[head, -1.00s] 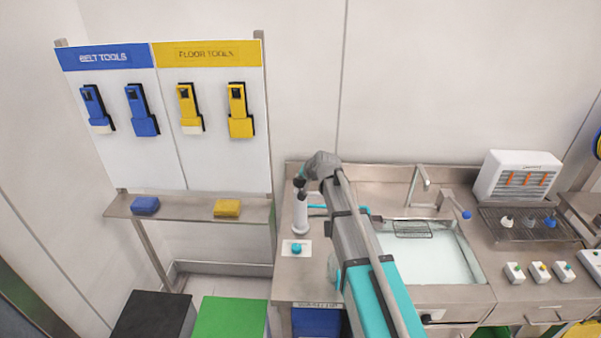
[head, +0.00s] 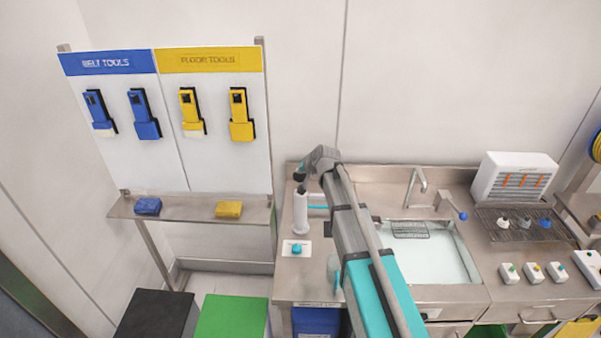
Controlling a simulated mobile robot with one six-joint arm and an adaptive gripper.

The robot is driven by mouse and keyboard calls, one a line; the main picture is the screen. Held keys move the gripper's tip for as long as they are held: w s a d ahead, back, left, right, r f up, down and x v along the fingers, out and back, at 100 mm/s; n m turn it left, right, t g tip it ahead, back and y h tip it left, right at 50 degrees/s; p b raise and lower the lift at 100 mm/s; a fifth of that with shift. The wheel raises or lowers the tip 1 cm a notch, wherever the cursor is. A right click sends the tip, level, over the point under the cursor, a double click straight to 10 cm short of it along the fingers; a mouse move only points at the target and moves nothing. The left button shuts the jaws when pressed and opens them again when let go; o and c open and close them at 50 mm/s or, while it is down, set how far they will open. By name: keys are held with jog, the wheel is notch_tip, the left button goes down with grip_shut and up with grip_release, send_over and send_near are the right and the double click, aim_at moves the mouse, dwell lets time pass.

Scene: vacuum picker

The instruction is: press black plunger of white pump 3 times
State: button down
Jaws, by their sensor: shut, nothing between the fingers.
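The white pump (head: 300,213) stands upright on the left end of the steel counter in the head view. Its black plunger (head: 299,176) shows at the top, with my gripper (head: 301,170) right over it. My gripper is shut with nothing between its fingers, and its tips are partly hidden behind my wrist. I cannot tell for sure whether the tips touch the plunger. My arm comes up from the lower right and hides part of the counter beside the pump.
A small white plate with a teal knob (head: 296,248) sits in front of the pump. A sink (head: 437,262) with a tap (head: 415,187) lies to the right. Several small white boxes and a drying rack (head: 519,225) stand farther right. A tool board (head: 200,165) stands at the left.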

jog(key=shift+r+p, duration=0.45)
jog(key=shift+r, duration=0.15)
jog(key=shift+r, duration=0.1)
jog(key=shift+r+p, duration=2.45)
jog(key=shift+p, duration=0.1)
jog(key=shift+r, duration=0.1)
dwell(0.3)
notch_tip(320, 180, up, 4)
jog(key=p, duration=0.3)
jog(key=shift+f+p, duration=0.2)
jog(key=shift+p, duration=0.2)
jog(key=shift+f, duration=0.25)
notch_tip(320, 180, down, 8)
jog(key=b, duration=0.9)
jog(key=shift+f, duration=0.2)
jog(key=shift+f+b, duration=0.35)
jog(key=shift+f, duration=0.05)
dwell(1.3)
